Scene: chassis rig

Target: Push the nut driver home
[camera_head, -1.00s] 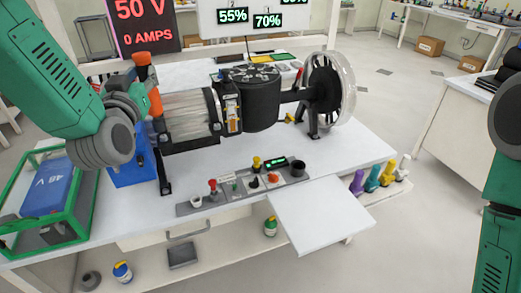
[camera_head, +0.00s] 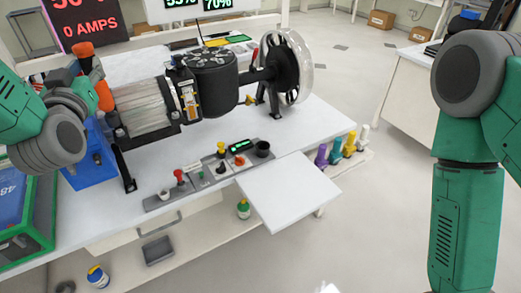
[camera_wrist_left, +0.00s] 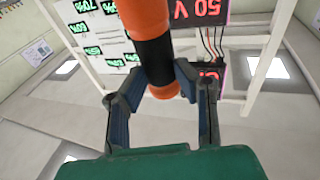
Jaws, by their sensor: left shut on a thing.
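The nut driver, with an orange handle and a black middle band, is in the left wrist view (camera_wrist_left: 150,20). My left gripper (camera_wrist_left: 163,82) is shut on it around the black part, with a short orange end showing just past the fingers. In the head view the orange driver (camera_head: 104,95) stands near the left end of the motor rig (camera_head: 142,107), partly hidden by my left wrist. The driver's tip and whether it touches the rig cannot be told. My right arm shows at the right of the head view; its gripper is out of the picture.
A control panel (camera_head: 213,172) with knobs and buttons lies along the bench front. A blue box (camera_head: 88,165) and a green-framed battery (camera_head: 18,205) stand at the left. A clear-rimmed wheel (camera_head: 290,65) is at the rig's right end. A white board (camera_head: 288,190) juts out in front.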

